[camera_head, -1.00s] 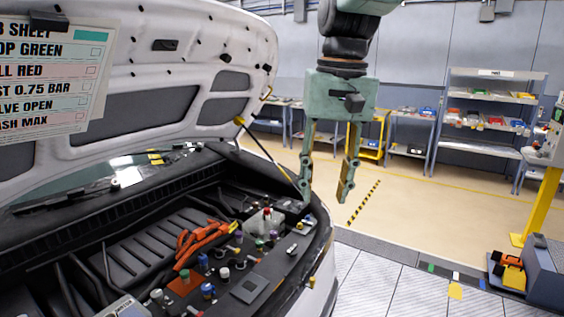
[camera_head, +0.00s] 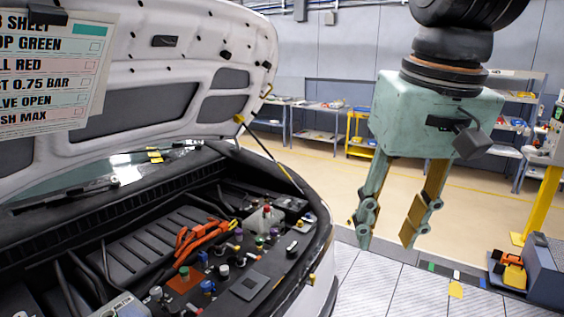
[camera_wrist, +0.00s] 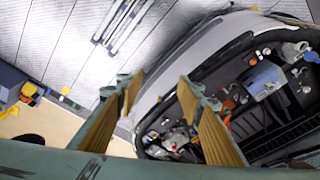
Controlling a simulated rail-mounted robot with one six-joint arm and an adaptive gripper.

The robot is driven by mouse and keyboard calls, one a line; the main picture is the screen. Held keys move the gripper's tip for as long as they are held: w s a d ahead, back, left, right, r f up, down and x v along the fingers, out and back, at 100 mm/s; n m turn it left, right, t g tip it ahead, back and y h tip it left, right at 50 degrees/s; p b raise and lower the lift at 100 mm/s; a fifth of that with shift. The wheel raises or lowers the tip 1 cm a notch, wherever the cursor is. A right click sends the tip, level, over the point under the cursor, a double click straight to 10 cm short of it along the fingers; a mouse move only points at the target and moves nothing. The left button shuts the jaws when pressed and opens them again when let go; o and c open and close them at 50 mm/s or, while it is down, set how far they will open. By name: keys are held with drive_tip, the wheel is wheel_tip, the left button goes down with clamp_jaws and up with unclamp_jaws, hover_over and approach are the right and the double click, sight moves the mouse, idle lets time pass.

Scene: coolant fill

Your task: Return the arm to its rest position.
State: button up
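My gripper (camera_head: 387,235) hangs fingers-down in the head view, to the right of the car's front edge and clear of it. Its two fingers are apart with nothing between them. In the wrist view my gripper (camera_wrist: 150,90) also shows spread, empty fingers, with the floor and the car's front edge beyond them. The open engine bay (camera_head: 130,250) holds several coloured caps, orange cables (camera_head: 200,238) and a whitish reservoir (camera_head: 263,220).
The raised hood (camera_head: 150,85) stands at the left with a printed sheet (camera_head: 50,75) on it. Shelves and benches (camera_head: 320,120) line the back wall. A grey-blue unit (camera_head: 548,275) and yellow post (camera_head: 540,205) stand at the right. Open floor lies between.

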drive_tip(key=s+d+f, duration=0.2)
drive_tip(key=s+f, duration=0.1)
drive_tip(key=s, duration=0.4)
drive_tip(key=s+d+f+t+b, duration=0.1)
drive_tip(key=s+f, duration=0.3)
drive_tip(key=s, duration=0.4)
drive_tip(key=shift+d+t, duration=0.3)
drive_tip(key=shift+d, duration=0.35)
drive_tip(key=shift+w, duration=0.1)
